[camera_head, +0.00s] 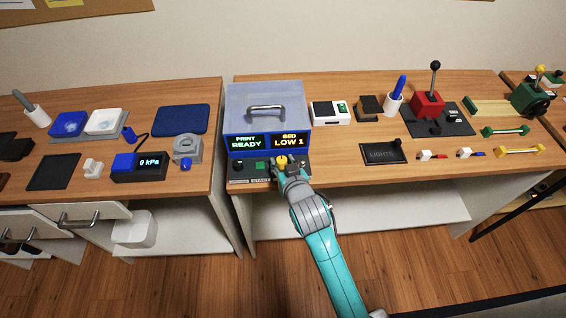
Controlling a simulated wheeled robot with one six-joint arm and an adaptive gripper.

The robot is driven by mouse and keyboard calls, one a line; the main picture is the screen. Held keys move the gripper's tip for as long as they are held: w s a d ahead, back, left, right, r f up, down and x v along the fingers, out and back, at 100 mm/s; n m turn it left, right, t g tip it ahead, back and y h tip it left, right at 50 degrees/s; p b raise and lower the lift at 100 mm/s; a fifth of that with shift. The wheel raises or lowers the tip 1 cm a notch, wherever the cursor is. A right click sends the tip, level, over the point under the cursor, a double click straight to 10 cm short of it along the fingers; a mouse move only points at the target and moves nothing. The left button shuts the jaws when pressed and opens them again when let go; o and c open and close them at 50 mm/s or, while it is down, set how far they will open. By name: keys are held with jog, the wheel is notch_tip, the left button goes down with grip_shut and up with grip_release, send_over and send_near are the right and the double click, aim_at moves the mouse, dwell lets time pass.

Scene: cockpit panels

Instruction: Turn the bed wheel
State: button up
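The printer box (263,100) stands at the left end of the middle table, with a clear grey lid and handle. Its screens read "PRINT READY" (245,143) and "BED LOW 1" (289,141). On the dark control strip below them is a yellow knob (281,159), which looks like the bed wheel. A green button (260,165) is left of it. My gripper (282,168) is at the strip, right at the yellow knob, and hides part of it. I cannot tell whether the fingers touch it or how far apart they are.
A white device (331,112), a blue-handled tool in a cup (394,100) and a red lever box (427,104) stand to the right. A dark "LIGHTS" panel (383,152) lies near the front edge. The left table holds a "0 kPa" gauge (140,165).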

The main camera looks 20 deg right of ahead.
grip_shut()
jog(key=shift+a+m+h, duration=0.1)
jog(key=shift+m+h, duration=0.2)
jog(key=shift+m, duration=0.1)
jog(key=m+h, duration=0.1)
jog(key=m+g+h, duration=0.1)
jog(key=m+h, duration=0.1)
jog(key=shift+w+a+h, duration=0.1)
jog(key=shift+a+h, duration=0.1)
jog(key=shift+h, duration=0.1)
jog(key=m+g+h, duration=0.3)
jog(key=m+h, duration=0.1)
jog(key=shift+w+a+m+h, duration=0.1)
jog(key=shift+a+m+h, duration=0.05)
jog(key=shift+m+h, duration=0.2)
jog(key=shift+m+g, duration=0.25)
jog(key=shift+g, duration=0.25)
jog(key=shift+o, duration=1.4)
grip_release()
